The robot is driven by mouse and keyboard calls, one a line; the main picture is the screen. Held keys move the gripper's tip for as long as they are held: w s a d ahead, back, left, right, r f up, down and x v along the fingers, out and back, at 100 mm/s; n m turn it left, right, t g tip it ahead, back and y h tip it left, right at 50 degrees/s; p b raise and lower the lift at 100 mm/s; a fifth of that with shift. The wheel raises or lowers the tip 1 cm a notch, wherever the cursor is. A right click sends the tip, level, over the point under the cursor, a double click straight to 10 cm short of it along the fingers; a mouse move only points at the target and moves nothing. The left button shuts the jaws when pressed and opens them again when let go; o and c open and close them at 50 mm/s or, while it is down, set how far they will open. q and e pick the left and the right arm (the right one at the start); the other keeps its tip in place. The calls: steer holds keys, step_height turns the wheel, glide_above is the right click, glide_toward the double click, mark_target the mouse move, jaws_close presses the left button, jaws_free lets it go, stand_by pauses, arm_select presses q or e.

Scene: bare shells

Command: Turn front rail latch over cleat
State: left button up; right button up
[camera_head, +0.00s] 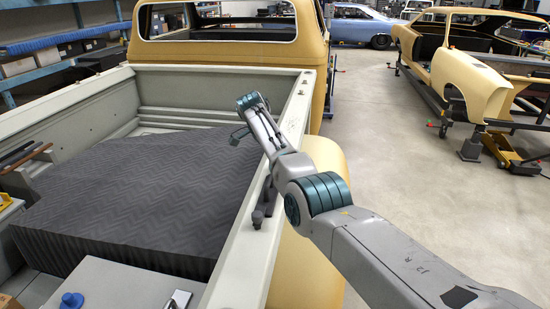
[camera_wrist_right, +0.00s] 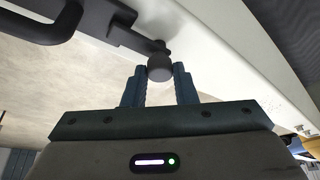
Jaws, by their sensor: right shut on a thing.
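In the right wrist view my right gripper (camera_wrist_right: 158,78) is shut on the dark round knob (camera_wrist_right: 160,66) of a latch, one blue finger on each side. The latch's flat dark bar (camera_wrist_right: 122,32) runs from the knob to the upper left along a pale rail (camera_wrist_right: 215,62). A black curved bar (camera_wrist_right: 45,29) shows at the top left; I cannot tell whether it is the cleat. In the head view my right arm lies across the truck's bed rail (camera_head: 243,262), and the held latch cannot be made out. Another dark latch with a knob (camera_head: 258,218) sits on the nearer rail. My left gripper is out of view.
A dark ribbed cover (camera_head: 140,195) lies in the truck bed. A pale box top (camera_head: 120,285) with a blue knob (camera_head: 72,300) is at the near left. The yellow cab (camera_head: 225,50) stands beyond. Open floor (camera_head: 385,150) lies to the right, before a yellow car shell (camera_head: 470,80).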

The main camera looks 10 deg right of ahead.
steer(key=o, duration=1)
steer(key=shift+a+r, duration=0.1)
steer(key=shift+a+r+b, duration=0.1)
steer(key=shift+r+b, duration=0.15)
steer(key=shift+b, duration=0.1)
steer(key=b+v, duration=0.3)
steer(key=v, duration=0.7)
steer(key=shift+b, duration=0.35)
